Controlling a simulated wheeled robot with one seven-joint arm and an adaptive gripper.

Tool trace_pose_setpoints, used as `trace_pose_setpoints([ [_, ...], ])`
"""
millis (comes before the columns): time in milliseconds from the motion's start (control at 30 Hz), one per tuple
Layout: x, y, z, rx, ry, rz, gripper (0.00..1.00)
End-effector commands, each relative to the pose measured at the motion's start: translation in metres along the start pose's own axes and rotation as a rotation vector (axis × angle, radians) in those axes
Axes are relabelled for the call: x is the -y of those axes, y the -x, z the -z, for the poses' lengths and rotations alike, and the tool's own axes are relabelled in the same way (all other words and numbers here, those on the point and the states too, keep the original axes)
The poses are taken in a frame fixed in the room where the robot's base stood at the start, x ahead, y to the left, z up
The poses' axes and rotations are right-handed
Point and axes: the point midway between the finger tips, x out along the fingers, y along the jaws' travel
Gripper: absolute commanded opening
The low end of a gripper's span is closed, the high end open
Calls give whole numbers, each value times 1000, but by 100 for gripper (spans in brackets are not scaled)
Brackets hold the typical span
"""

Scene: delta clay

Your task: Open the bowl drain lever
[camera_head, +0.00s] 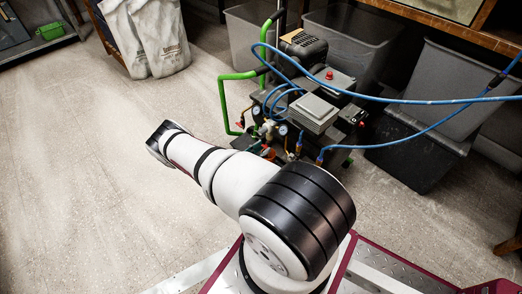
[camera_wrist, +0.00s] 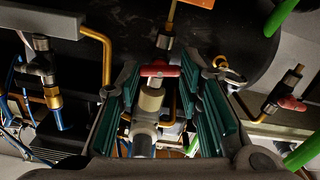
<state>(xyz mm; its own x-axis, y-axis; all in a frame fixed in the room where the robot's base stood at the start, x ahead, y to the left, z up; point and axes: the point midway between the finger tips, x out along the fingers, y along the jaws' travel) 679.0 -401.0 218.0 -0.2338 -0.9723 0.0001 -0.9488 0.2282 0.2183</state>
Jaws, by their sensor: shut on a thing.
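In the wrist view a red lever (camera_wrist: 160,71) sits on a brass and grey valve (camera_wrist: 151,98) below a dark rounded tank (camera_wrist: 225,30). My gripper (camera_wrist: 160,80) has its green-ribbed fingers on both sides of this lever and is shut on it. The lever lies crosswise between the fingers. In the head view the compressor unit (camera_head: 318,106) stands on the floor beyond my arm. My gripper and the lever it holds cannot be made out there.
A second red-handled valve (camera_wrist: 292,103) is at the right in the wrist view. Brass pipes (camera_wrist: 96,38) and green tubes run close by. Blue hoses (camera_head: 400,101) cross the head view. Grey bins (camera_head: 355,40) stand behind the compressor.

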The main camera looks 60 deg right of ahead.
Motion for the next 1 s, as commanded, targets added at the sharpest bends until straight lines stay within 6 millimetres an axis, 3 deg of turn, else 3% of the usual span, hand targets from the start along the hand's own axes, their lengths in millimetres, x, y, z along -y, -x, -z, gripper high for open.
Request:
trace_pose_setpoints([
  [1000, 0, 0, 0, 1, 959, 1, 5],
])
